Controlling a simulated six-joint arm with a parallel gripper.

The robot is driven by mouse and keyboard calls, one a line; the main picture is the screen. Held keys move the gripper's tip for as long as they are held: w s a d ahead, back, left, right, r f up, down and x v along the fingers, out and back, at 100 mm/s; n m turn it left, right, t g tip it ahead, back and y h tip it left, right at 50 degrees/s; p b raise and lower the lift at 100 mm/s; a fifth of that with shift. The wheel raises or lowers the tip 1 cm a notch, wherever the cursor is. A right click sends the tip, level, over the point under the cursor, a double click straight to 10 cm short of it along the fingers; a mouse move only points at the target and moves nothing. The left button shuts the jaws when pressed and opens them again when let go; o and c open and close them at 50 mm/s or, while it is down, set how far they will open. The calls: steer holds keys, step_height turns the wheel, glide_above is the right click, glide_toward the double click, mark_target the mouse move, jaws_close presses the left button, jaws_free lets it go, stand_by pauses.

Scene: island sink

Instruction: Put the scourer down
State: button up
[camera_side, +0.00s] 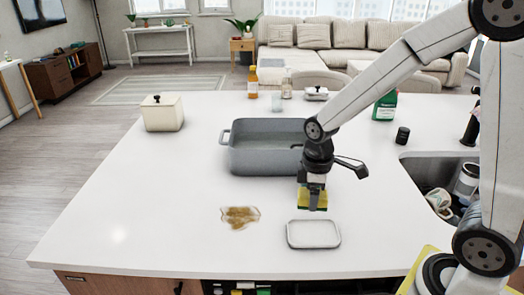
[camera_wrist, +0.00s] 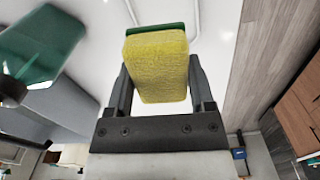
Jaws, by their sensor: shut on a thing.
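The scourer (camera_side: 313,201) is a yellow sponge with a green layer. My gripper (camera_side: 313,186) is shut on it, pointing down over the island top between the grey pan and the small dish. In the wrist view the yellow scourer (camera_wrist: 157,65) sits between the two fingers of my gripper (camera_wrist: 160,85). A shallow pale dish with a rim (camera_side: 313,234) lies on the counter just in front of the scourer in the side view. I cannot tell whether the scourer touches the counter.
A brown spill (camera_side: 240,216) lies left of the dish. A grey roasting pan (camera_side: 262,150) stands behind my gripper. A cream canister (camera_side: 162,113) is at the back left. The sink (camera_side: 437,180) is on the right. The front left of the white counter (camera_side: 130,220) is clear.

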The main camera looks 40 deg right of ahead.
steer(key=w+f+m, duration=0.1)
steer(key=m, duration=0.1)
steer(key=w+m, duration=0.1)
steer(key=w, duration=0.1)
steer(key=w+a+f+m, duration=0.1)
steer(key=w+m, duration=0.1)
steer(key=shift+f+m, duration=0.3)
steer(key=shift+w+a+f+m, duration=0.1)
steer(key=shift+w+f+m, duration=0.5)
steer(key=shift+m, duration=0.4)
steer(key=shift+w+r, duration=0.1)
steer(key=shift+r, duration=0.1)
steer(key=shift+s+d+r, duration=0.3)
steer(key=shift+s+r, duration=0.1)
steer(key=shift+s, duration=0.1)
steer(key=s+d+r, duration=0.2)
steer(key=s+r, duration=0.1)
steer(key=s, duration=0.3)
steer(key=s+d+r, duration=0.1)
steer(key=s+r, duration=0.1)
steer(key=s, duration=0.4)
steer(key=shift+s+d+r, duration=0.3)
steer(key=shift+d+r, duration=0.1)
steer(key=shift+w, duration=0.1)
